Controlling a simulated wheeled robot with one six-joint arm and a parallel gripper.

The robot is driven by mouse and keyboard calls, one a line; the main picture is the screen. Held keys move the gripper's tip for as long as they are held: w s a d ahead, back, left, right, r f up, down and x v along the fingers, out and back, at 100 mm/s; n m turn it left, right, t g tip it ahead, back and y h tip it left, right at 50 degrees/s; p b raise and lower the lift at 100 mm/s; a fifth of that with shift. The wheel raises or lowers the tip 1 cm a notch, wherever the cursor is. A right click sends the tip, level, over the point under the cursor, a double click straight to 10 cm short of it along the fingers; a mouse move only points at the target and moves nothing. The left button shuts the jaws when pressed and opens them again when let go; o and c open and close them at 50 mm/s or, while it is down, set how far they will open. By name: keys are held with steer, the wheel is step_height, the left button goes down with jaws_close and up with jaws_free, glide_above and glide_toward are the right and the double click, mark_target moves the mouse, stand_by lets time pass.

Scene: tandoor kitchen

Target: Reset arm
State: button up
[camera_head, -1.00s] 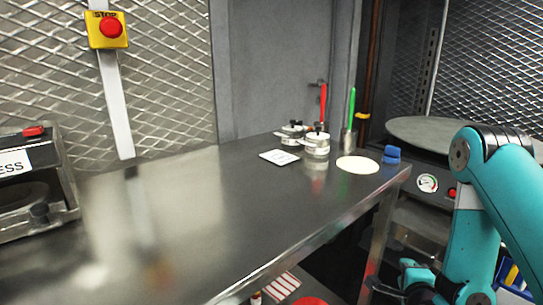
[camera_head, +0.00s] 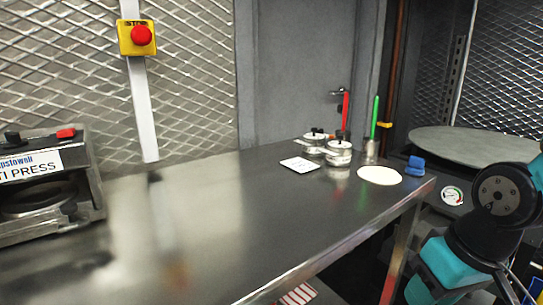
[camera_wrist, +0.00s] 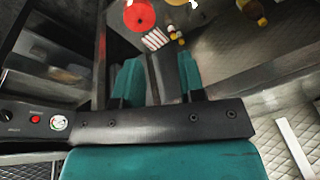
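My arm is at the right edge of the head view, with its dark round joint (camera_head: 505,195) beside the counter's right end. In the wrist view my gripper (camera_wrist: 159,75) has two teal fingers standing apart with a gap between them. I cannot make out the fingertips clearly in the head view.
A steel counter (camera_head: 230,215) fills the middle. On it are a press (camera_head: 45,185), a white card (camera_head: 300,165), lidded jars (camera_head: 338,153), a flat pale disc (camera_head: 380,175) and a blue item (camera_head: 415,166). A round griddle (camera_head: 470,143) stands behind my arm.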

steer(key=s+a+r+n+g+y, duration=0.2)
steer(key=s+a+r+n, duration=0.3)
steer(key=s+a, duration=0.3)
step_height(320, 180, up, 16)
steer(key=p, duration=1.5)
steer(key=shift+w+d+f+m+p, duration=0.15)
steer(key=shift+d+f+m+p, duration=0.15)
steer(key=shift+d+p, duration=0.1)
